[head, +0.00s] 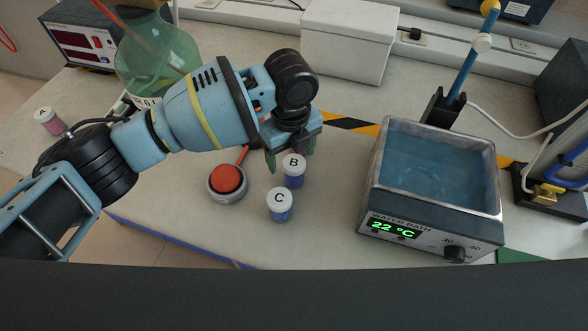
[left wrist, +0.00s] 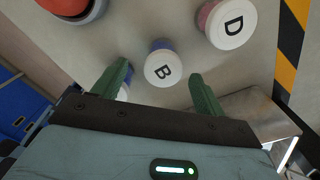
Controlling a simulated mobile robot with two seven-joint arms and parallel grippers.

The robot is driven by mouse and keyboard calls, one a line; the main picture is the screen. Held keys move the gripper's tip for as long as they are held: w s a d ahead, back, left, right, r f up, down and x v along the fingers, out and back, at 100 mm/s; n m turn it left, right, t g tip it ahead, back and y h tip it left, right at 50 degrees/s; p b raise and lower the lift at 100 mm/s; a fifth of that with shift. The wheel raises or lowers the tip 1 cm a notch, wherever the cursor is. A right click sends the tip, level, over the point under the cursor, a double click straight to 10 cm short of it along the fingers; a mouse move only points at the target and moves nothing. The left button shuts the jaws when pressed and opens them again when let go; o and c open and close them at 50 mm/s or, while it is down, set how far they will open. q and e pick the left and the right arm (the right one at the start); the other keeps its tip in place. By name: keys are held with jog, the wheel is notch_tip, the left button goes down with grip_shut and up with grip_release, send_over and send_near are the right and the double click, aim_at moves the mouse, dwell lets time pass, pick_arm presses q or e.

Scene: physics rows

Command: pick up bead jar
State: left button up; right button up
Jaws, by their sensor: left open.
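Small jars with white lettered lids stand on the bench. Jar B (head: 294,171), with blue contents, is just below my left gripper (head: 290,158). Jar C (head: 280,205), also blue, stands in front of it. Jar A (head: 49,121), with pink contents, is at the far left. In the left wrist view, jar B (left wrist: 163,68) shows between the two open green fingers, and jar D (left wrist: 229,24), with pinkish contents, is beyond to the right. A white lid is partly hidden behind the left finger there. My left gripper is open and empty. My right gripper is not in view.
A red push button (head: 228,178) on a grey base sits left of the jars. A water bath (head: 378,180) reading 22 °C stands to the right. A green glass vessel (head: 160,55), a white box (head: 345,40) and a striped tape line lie behind.

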aim_at(294, 162)
pick_arm(q)
jog(key=shift+d+f, duration=0.15)
jog(key=shift+f, duration=1.15)
jog(key=shift+d+f, duration=0.15)
jog(key=shift+f, duration=1.1)
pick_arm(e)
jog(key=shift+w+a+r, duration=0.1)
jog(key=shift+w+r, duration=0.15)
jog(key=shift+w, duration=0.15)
pick_arm(q)
jog(key=shift+c, duration=0.3)
jog(key=c, duration=1.1)
jog(key=shift+o, duration=0.2)
jog(key=shift+r, duration=0.3)
notch_tip(294, 162, up, 10)
jog(key=shift+f, duration=0.25)
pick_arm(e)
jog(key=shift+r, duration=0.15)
pick_arm(q)
jog(key=shift+w, duration=0.1)
